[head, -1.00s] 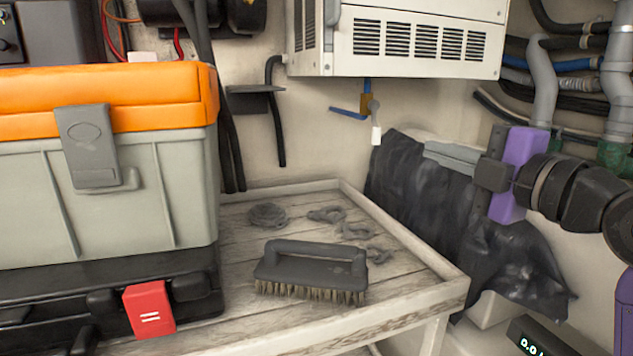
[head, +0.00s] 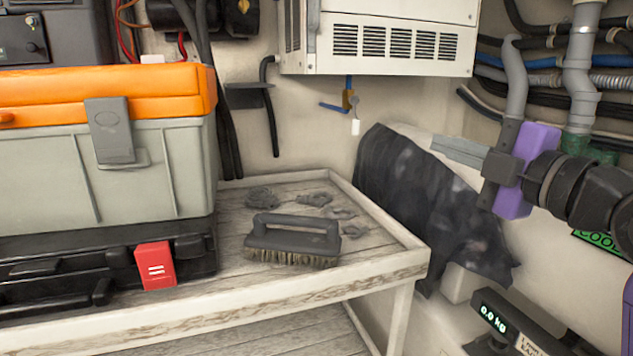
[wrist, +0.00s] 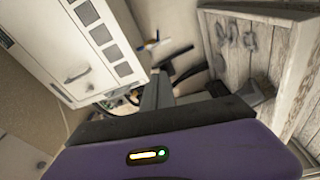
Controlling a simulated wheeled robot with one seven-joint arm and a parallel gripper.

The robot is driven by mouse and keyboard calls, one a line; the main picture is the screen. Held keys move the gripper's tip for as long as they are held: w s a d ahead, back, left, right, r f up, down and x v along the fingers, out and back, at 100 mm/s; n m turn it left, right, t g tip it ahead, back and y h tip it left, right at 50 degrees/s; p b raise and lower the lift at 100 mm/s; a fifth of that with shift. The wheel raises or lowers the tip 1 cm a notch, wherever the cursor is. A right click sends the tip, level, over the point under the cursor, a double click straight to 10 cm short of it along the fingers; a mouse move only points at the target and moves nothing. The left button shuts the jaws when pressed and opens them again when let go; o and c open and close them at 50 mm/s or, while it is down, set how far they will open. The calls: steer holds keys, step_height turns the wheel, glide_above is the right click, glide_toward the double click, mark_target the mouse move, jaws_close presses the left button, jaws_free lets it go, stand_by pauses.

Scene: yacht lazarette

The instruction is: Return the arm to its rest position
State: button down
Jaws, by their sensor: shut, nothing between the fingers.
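My gripper (head: 462,152) shows at the right of the head view, its grey fingers pointing left. The fingers are together, with nothing between them. The purple gripper body (head: 527,170) sits behind the fingers on my black arm. It is held in the air in front of a black sheet (head: 425,195), to the right of the wooden table. In the wrist view the purple body (wrist: 180,150) fills the bottom, and the grey fingers reach up from it.
A toolbox (head: 150,165) stands on a black case (head: 100,262) at left. A white vented unit (head: 375,38) hangs above. A scale display (head: 495,320) is at lower right.

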steer(key=s+d+r+m+t+h, duration=0.25)
steer(key=d+m+t, duration=0.35)
steer(key=m, duration=0.4)
steer(key=s+d+f+m+h, duration=0.1)
steer(key=s+f+m+h, duration=0.4)
steer(key=f, duration=0.4)
steer(key=s+d+f+m+h, duration=0.1)
steer(key=s+f+m+h, duration=0.25)
steer(key=f+m, duration=0.45)
steer(key=s+a+f+n+g+y, duration=0.1)
steer(key=s+a+f+g, duration=0.3)
steer(key=s+f, duration=1.1)
steer(key=s+a+f+g+y, duration=0.1)
steer(key=s+a+f+g, duration=0.2)
steer(key=s+f, duration=1.2)
steer(key=s+r+p, duration=0.2)
steer(key=r+p, duration=0.7)
steer(key=r, duration=0.2)
steer(key=s+r+p, duration=0.2)
steer(key=r+p, duration=0.8)
steer(key=r, duration=0.2)
steer(key=shift+n+g+y, duration=0.3)
